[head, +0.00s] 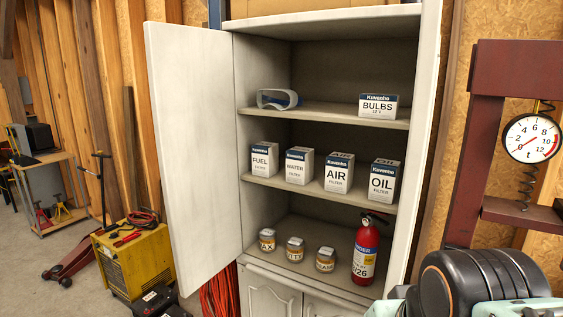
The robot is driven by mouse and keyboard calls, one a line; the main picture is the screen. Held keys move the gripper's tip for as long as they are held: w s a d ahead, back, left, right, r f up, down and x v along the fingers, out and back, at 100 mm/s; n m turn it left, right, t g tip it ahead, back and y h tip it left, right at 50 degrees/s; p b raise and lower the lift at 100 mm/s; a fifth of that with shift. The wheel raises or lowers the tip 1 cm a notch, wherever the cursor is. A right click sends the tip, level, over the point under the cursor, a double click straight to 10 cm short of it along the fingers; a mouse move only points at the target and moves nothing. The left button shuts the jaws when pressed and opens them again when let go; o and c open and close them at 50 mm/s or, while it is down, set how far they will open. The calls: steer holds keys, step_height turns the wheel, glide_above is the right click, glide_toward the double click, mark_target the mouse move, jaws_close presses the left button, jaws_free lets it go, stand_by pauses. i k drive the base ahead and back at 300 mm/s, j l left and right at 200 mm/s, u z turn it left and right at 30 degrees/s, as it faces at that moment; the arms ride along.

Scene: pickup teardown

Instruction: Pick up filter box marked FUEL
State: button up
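The filter box marked FUEL (264,159) is a white box with a dark blue top band reading Kuvenho. It stands upright at the left end of the cabinet's middle shelf (318,192), near the shelf's front. The filter boxes marked WATER (299,167), AIR (338,173) and OIL (383,182) stand to its right in a row, with a gap between FUEL and WATER. Part of my arm shows at the lower right, in front of the cabinet and apart from the boxes. My gripper's fingers are not seen.
The cabinet's left door (193,150) stands open beside FUEL. Goggles (278,98) and a BULBS box (378,106) are on the shelf above. Several small tins (295,249) and a fire extinguisher (365,252) stand below. A red press frame (485,140) rises at right.

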mark_target(265, 155)
steer(key=j+z, duration=0.15)
steer(key=z, duration=0.25)
steer(key=i+j+z, duration=0.1)
steer(key=j+z, duration=0.15)
steer(key=z, duration=0.2)
steer(key=j+z, duration=0.4)
steer(key=j, duration=0.35)
steer(key=j+z, duration=0.15)
steer(key=j, duration=0.65)
steer(key=k, duration=0.05)
